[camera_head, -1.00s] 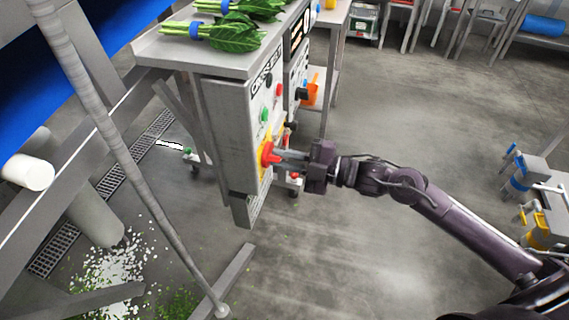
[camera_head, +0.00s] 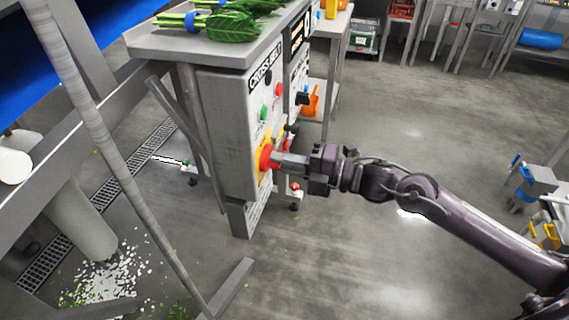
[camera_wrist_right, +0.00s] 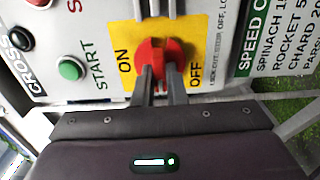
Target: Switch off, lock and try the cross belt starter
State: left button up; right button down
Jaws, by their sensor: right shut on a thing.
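The cross belt starter is a grey box (camera_head: 227,130) labelled CROSS BELT, under a steel table at centre left. Its red rotary switch (camera_head: 265,157) sits on a yellow plate (camera_wrist_right: 127,60) marked ON at left and OFF at right in the wrist view. My right gripper (camera_head: 279,160) is shut on the red switch (camera_wrist_right: 150,52), one finger on each side. The fingers partly hide the handle, so I cannot tell its exact setting. A green START button (camera_wrist_right: 71,69) is beside the plate. My left gripper is not in view.
Leafy bunches (camera_head: 225,22) lie on the table (camera_head: 185,42) above the box. A speed chart (camera_wrist_right: 280,40) is beside the switch plate. An orange item (camera_head: 310,100) hangs behind. A slanted pole (camera_head: 110,155) stands at left. Open floor (camera_head: 400,260) lies right of the box.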

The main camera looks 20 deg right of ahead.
jog(key=c, duration=1.5)
grip_release()
